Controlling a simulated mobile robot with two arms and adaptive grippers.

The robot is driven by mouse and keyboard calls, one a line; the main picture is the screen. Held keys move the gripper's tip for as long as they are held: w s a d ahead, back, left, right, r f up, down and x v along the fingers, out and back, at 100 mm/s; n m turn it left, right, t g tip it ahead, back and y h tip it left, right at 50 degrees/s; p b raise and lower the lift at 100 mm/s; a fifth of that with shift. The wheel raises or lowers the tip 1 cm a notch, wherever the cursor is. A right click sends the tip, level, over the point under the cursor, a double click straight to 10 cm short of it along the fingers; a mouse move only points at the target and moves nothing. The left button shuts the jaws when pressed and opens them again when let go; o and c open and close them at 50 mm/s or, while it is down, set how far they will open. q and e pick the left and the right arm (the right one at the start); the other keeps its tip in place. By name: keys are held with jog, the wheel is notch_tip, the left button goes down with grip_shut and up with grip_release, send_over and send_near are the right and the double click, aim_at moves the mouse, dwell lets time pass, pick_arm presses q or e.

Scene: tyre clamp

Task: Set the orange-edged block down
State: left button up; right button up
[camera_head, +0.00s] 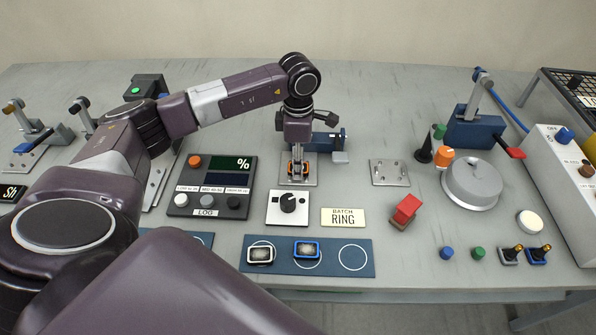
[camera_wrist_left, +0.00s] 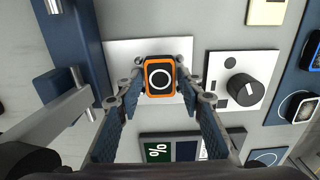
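The orange-edged block (camera_wrist_left: 159,78) is dark with a white ring on its face. It lies between the fingertips of my left gripper (camera_wrist_left: 160,76), which looks shut on it from both sides. In the head view my left gripper (camera_head: 297,166) points straight down, and orange parts of the block show around its tips. The block is over a light metal plate (camera_wrist_left: 120,50), among small metal pins. I cannot tell whether it touches the plate. My right gripper is out of view.
A blue clamp (camera_head: 327,143) stands right behind the plate. A dial panel (camera_head: 288,222) is in front, and a percent display panel (camera_head: 212,200) is at the left. A blue mat (camera_head: 334,265) with white-edged and blue-edged blocks lies at the front. An empty pinned plate (camera_head: 378,180) is to the right.

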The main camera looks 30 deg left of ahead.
pick_arm(q)
jog(key=shift+c, duration=0.7)
jog(key=c, duration=0.7)
jog(key=shift+r+p, duration=1.75)
jog(key=shift+r, duration=1.25)
